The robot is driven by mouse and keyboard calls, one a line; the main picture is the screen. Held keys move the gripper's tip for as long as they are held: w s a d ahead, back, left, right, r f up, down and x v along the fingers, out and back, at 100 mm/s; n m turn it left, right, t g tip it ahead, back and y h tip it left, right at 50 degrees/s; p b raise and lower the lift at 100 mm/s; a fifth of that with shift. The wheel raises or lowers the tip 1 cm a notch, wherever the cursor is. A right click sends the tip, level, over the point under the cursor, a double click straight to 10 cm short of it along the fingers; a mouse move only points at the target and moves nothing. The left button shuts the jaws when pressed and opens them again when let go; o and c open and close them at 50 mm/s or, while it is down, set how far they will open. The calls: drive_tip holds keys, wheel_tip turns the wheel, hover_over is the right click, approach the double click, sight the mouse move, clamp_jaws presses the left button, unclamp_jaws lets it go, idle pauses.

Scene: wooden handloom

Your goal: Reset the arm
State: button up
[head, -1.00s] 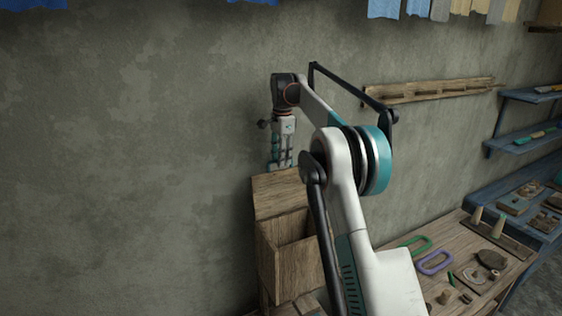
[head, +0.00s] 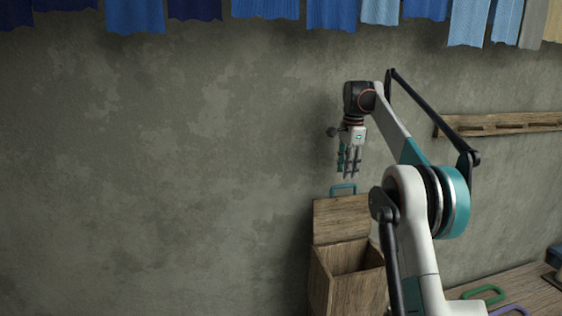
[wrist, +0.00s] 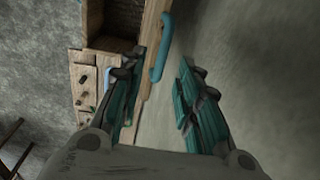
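My gripper (head: 349,172) hangs pointing down in front of the wall, a little above the wooden box. In the wrist view my gripper (wrist: 160,95) has its two fingers spread apart with nothing between them. The wooden box (head: 345,290) has its lid (head: 340,220) raised at the back, and its inside is partly visible and dark. A teal handle (head: 343,189) stands on the lid's top edge, just below the fingertips and apart from them. The handle also shows between the fingers' far ends in the wrist view (wrist: 161,48).
A wooden rack (head: 500,124) is fixed to the wall at the right. Blue cloths (head: 330,12) hang along the top. A workbench with a green loop (head: 483,294) and a purple loop (head: 508,311) is at the lower right. The wall area at left is clear.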

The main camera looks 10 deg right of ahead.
drive_tip(key=s+a+f+n+t+b, duration=0.2)
drive_tip(key=s+a+f+n+b, duration=0.4)
drive_tip(key=s+b, duration=0.4)
drive_tip(key=s+a+f+n+t+b, duration=0.2)
drive_tip(key=s+a+f+n+b, duration=0.2)
drive_tip(key=s+a+f+b, duration=0.45)
drive_tip(key=s+a+f+n+t+b, duration=0.1)
drive_tip(key=s+a+f+n+b, duration=0.1)
drive_tip(key=s+f+b, duration=0.5)
drive_tip(key=s+a+f+n+t+b, duration=0.1)
drive_tip(key=s+f+n+b, duration=0.4)
drive_tip(key=s+f, duration=1.5)
drive_tip(key=shift+s+a+f+n+t+b, duration=0.3)
drive_tip(key=shift+a+b, duration=0.6)
drive_tip(key=shift+b, duration=0.25)
